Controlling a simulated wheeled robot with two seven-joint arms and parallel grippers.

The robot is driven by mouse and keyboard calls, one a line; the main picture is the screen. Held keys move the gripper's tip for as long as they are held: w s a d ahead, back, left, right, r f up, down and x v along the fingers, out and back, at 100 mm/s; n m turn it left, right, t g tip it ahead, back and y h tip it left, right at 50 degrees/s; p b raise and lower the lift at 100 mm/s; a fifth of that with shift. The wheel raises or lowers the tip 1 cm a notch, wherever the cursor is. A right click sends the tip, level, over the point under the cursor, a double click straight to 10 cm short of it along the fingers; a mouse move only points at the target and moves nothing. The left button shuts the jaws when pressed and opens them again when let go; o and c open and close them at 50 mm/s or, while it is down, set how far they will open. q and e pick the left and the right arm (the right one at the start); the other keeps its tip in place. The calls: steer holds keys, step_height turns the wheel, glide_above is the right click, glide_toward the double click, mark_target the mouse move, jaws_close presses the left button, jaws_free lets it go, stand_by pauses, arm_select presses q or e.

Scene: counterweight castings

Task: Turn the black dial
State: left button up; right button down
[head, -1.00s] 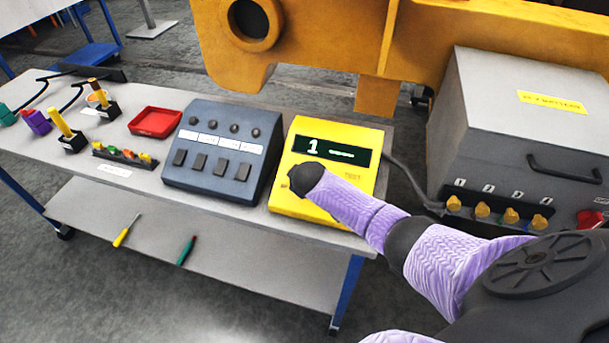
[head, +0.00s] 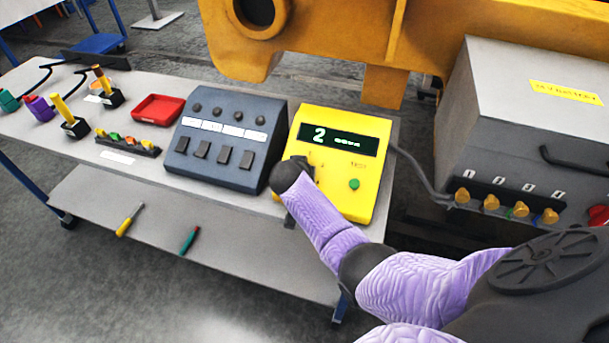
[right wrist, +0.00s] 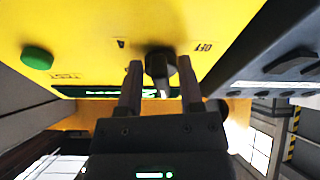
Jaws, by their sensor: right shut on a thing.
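The yellow box (head: 346,195) stands on the near right part of the bench, its dark display (head: 337,138) reading "2". The black dial (right wrist: 160,66) is on its yellow face, with a pale pointer mark toward the display in the right wrist view. My right gripper (right wrist: 160,63) has a finger on each side of the dial and is shut on it. My left gripper is not in view.
A dark blue-grey switch panel (head: 226,142) stands close left of the yellow box. A red tray (head: 158,108) and yellow-handled levers (head: 68,116) are farther left. A grey cabinet (head: 500,110) with orange knobs is at right. A large yellow casting (head: 330,50) is behind.

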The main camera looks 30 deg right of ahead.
steer(key=shift+w+a+m+b, duration=0.15)
steer(key=shift+m+b, duration=0.35)
steer(key=shift+m, duration=0.5)
steer(key=shift+h, duration=0.3)
steer(key=shift+m, duration=0.4)
